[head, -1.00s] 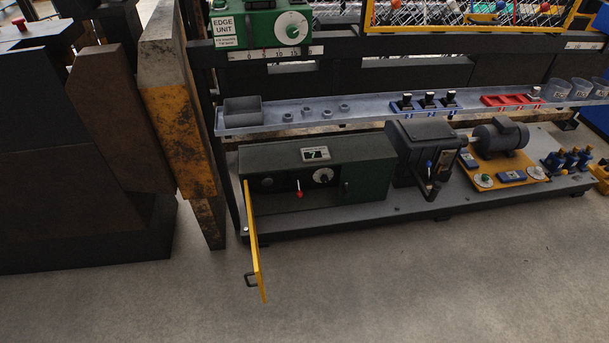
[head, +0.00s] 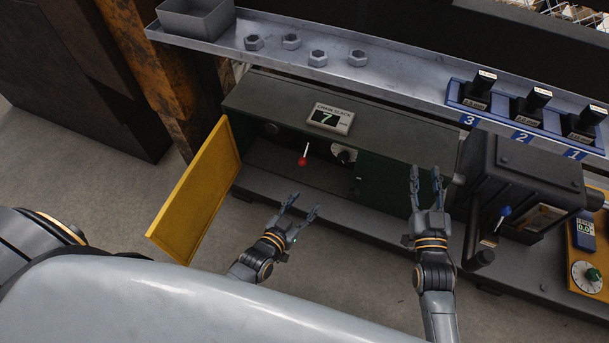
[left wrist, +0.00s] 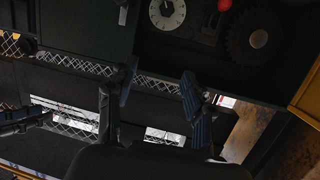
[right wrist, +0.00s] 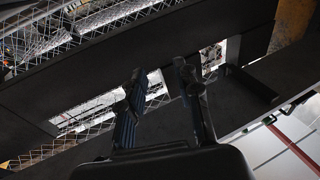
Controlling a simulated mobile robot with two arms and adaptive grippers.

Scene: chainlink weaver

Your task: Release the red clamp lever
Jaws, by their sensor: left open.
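The red clamp lever (head: 303,157), a pale rod with a red knob at its lower end, hangs in the open front of the green cabinet (head: 278,98). The red knob also shows at the top edge of the left wrist view (left wrist: 224,5). My left gripper (head: 305,204) is open and empty, in front of the cabinet, below the lever and apart from it. My right gripper (head: 425,172) has its fingers apart with nothing between them, in front of the cabinet's green right part. The right wrist view does not show the lever.
A yellow door (head: 196,196) stands swung open at the cabinet's left. A white dial (head: 343,154) sits right of the lever, and a display (head: 331,118) reads 7 above. A shelf (head: 390,72) with several nuts runs above. A dark machine (head: 525,175) stands at right.

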